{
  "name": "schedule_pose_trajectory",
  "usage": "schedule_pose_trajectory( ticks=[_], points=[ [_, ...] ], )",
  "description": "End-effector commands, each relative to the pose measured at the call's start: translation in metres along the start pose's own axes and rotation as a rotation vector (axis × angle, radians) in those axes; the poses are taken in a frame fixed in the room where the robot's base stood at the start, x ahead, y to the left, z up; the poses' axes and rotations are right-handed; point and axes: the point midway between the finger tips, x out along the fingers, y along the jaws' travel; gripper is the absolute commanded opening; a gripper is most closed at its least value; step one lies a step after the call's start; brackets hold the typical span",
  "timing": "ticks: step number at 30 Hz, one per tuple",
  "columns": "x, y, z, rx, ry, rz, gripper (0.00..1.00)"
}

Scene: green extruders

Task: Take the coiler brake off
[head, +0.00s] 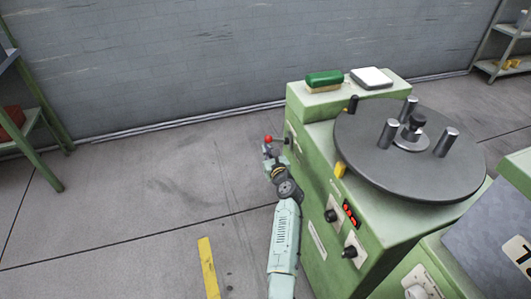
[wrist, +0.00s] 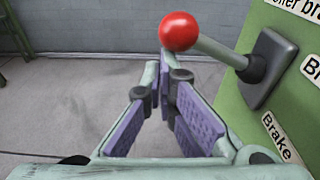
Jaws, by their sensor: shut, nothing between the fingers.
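The coiler brake is a lever with a red ball knob (wrist: 180,31) on a pale shaft (wrist: 222,51). The shaft comes out of a dark mounting plate (wrist: 270,68) on the machine's green side and points left and slightly up in the wrist view. The red knob also shows in the head view (head: 268,139), at the machine's far left side. My gripper (wrist: 164,68) is shut and empty, its purple-padded fingers meeting just below the knob in the picture. I cannot tell whether they touch it. In the head view my gripper (head: 271,153) is beside the knob.
The green machine (head: 322,185) carries a dark round turntable (head: 375,160) with upright posts. A green-topped brush (head: 324,80) and a white-topped item (head: 371,77) lie on its back ledge. Labels, one reading "Brake" (wrist: 281,137), surround the plate. Floor to the left is clear.

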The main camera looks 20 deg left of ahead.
Motion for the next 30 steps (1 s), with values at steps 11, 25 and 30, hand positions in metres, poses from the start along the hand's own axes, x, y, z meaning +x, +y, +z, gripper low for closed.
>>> schedule_pose_trajectory(
  ticks=[11, 25, 30],
  points=[
    [0.001, -0.001, 0.003, -0.001, -0.003, -0.001, 0.0],
    [0.007, -0.001, -0.039, 0.001, 0.001, -0.002, 0.0],
    [-0.029, -0.003, -0.038, -0.001, 0.001, -0.006, 0.0]
  ],
)
